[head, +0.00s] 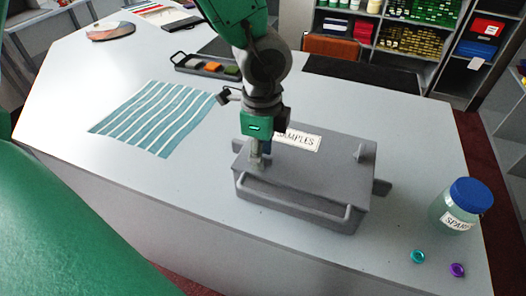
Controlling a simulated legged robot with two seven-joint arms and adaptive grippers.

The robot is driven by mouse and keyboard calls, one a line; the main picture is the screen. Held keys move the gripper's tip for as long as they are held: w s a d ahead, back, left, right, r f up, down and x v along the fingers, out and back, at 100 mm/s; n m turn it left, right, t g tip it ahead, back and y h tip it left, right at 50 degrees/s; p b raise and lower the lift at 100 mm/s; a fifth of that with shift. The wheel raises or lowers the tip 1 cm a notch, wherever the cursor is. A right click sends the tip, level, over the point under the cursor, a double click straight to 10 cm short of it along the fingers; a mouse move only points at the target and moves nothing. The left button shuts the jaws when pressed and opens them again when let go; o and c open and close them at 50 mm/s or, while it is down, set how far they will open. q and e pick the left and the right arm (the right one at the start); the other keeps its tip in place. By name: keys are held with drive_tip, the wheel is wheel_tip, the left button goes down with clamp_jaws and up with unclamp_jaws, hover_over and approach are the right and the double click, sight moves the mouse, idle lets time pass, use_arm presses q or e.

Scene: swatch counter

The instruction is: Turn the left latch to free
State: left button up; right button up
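A grey box (325,180) with a white SAMPLES label (298,138) sits on the counter. A small upright grey latch (362,152) stands at the right of its lid. My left gripper (261,156) points straight down at the left end of the lid, where the left latch is. The fingers cover most of that latch, so its turn does not show. The fingers look close together around or against it; I cannot tell whether they grip it. My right gripper is not in view.
A jar with a blue lid (472,192) and two small rings, teal (418,256) and purple (457,270), lie right of the box. A striped cloth (155,118) and a dark tray of colour blocks (178,66) lie left and behind. The left front counter is clear.

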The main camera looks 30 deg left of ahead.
use_arm(q)
wheel_tip(320, 180, up, 12)
idle(0.6)
drive_tip(key=shift+w, duration=0.1)
